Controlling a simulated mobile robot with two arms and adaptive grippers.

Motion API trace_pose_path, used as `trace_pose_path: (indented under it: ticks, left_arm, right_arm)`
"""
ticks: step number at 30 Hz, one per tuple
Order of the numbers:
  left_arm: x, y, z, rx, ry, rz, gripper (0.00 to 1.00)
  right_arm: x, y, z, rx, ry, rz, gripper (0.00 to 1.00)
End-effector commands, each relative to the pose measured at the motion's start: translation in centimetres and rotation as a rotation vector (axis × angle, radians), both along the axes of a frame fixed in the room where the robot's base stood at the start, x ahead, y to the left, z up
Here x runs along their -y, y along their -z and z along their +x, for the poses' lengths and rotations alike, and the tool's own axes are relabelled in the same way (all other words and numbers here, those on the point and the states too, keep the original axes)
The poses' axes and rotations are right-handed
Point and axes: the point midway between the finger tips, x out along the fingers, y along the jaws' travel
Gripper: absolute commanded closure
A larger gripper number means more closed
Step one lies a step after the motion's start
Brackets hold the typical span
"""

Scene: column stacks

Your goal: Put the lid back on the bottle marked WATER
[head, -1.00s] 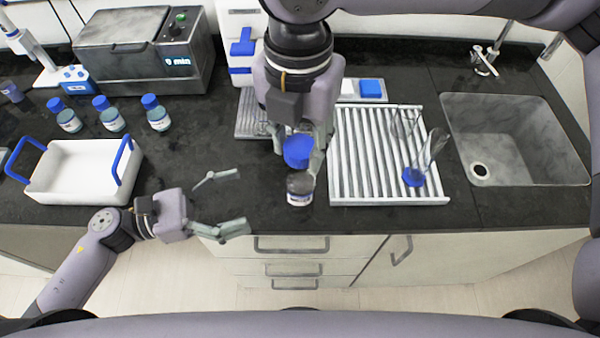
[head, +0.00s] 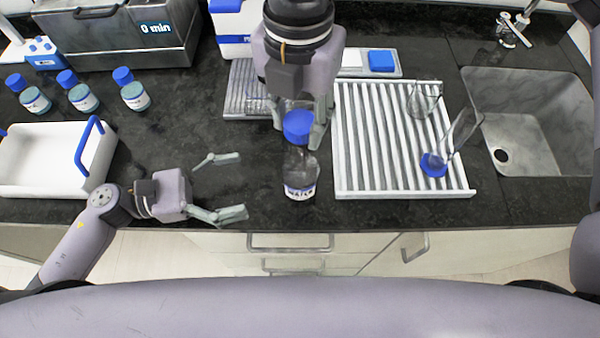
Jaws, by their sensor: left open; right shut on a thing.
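The bottle marked WATER (head: 300,180) stands upright on the dark counter near its front edge, clear with a white label. My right gripper (head: 300,128) reaches down from above and is shut on the blue lid (head: 298,124). The lid is in line with the bottle's mouth in this view; I cannot tell whether it touches the neck. The gripper and lid partly hide the bottle's top. My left gripper (head: 232,186) is open and empty, left of the bottle, near the counter's front edge.
A white ribbed drying rack (head: 345,188) with glassware stands right of the bottle, a sink (head: 540,140) beyond it. At left are a white tray with blue handles (head: 98,165) and three blue-capped bottles (head: 134,95). The counter between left gripper and bottle is clear.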

Motion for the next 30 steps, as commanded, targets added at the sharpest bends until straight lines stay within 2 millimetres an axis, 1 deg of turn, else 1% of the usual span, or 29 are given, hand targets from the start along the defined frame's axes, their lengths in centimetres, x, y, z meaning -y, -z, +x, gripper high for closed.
trace_pose_path:
  ticks: [4,7,11,18,21,25,30]
  left_arm:
    - [0.4,0.0,0.1,0.000,0.000,-0.001,0.19]
    - [1.3,0.0,0.3,0.001,0.001,-0.002,0.19]
    - [3.5,-0.1,0.7,0.003,0.001,-0.004,0.19]
    - [8.0,-0.1,1.6,0.002,0.001,-0.004,0.19]
    - [9.5,-0.1,1.9,0.003,0.000,-0.003,0.19]
    - [10.9,-0.1,2.2,0.000,0.000,-0.002,0.19]
    - [11.7,0.0,2.4,0.000,-0.001,-0.001,0.19]
  right_arm:
    - [0.0,0.0,0.0,0.000,0.000,0.000,0.77]
    - [0.0,0.0,0.0,0.000,0.000,0.000,0.77]
    - [0.0,0.0,0.0,0.000,0.000,0.000,0.77]
    - [0.0,0.0,0.0,0.000,0.000,0.000,0.77]
    - [0.0,0.0,0.0,0.000,0.000,0.000,0.77]
    - [0.0,0.0,0.0,0.000,0.000,0.000,0.77]
    - [0.0,0.0,0.0,0.000,0.000,0.000,0.77]
